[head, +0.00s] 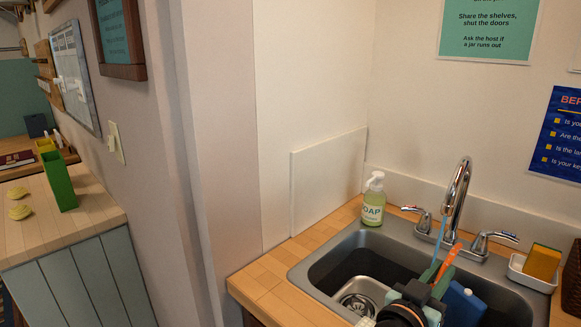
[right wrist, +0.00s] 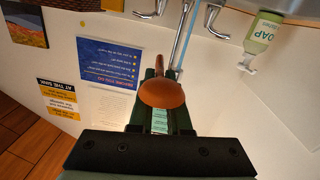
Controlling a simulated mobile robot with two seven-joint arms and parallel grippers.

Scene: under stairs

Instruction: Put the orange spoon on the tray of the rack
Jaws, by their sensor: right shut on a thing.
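The orange spoon (head: 449,259) is held in my right gripper (head: 434,277) over the sink, its upper part slanting up to the right in the head view. In the right wrist view the spoon's rounded orange-brown end (right wrist: 162,94) shows between the fingers of the right gripper (right wrist: 160,76), which is shut on it. A thin blue stream, seemingly water, falls from the tap (head: 455,198) close beside the spoon. The rack and its tray cannot be made out in either view. My left gripper is not in view.
The steel sink (head: 318,262) is set in a wooden counter (head: 262,285). A soap bottle (head: 374,200) stands behind it. A blue object (head: 466,305) is beside my gripper. A white dish with a sponge (head: 543,262) and a dark basket (head: 572,285) are at right.

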